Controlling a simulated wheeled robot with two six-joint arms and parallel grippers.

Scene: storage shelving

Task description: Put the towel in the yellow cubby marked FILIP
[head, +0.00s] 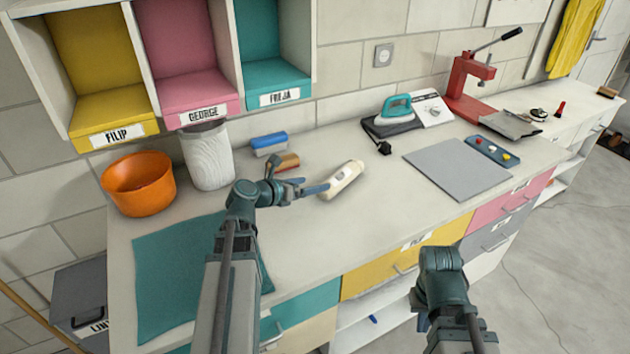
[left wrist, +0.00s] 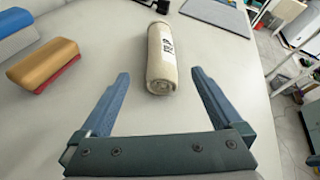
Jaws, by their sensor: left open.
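The towel (head: 342,179) is a cream roll with a dark-lettered label, lying on the white counter. It also shows in the left wrist view (left wrist: 161,62), just beyond the fingertips and roughly centred between them. My left gripper (head: 318,188) is open and empty, close to the near end of the towel; its two blue fingers (left wrist: 160,75) stand apart on either side. The yellow FILIP cubby (head: 112,112) is at the upper left on the wall and looks empty. My right arm is at the lower right, in front of the drawers; its gripper fingers do not show.
A teal mat (head: 170,270) lies at left. Pink GEORGE (head: 200,92) and teal FREJA (head: 275,82) cubbies adjoin FILIP.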

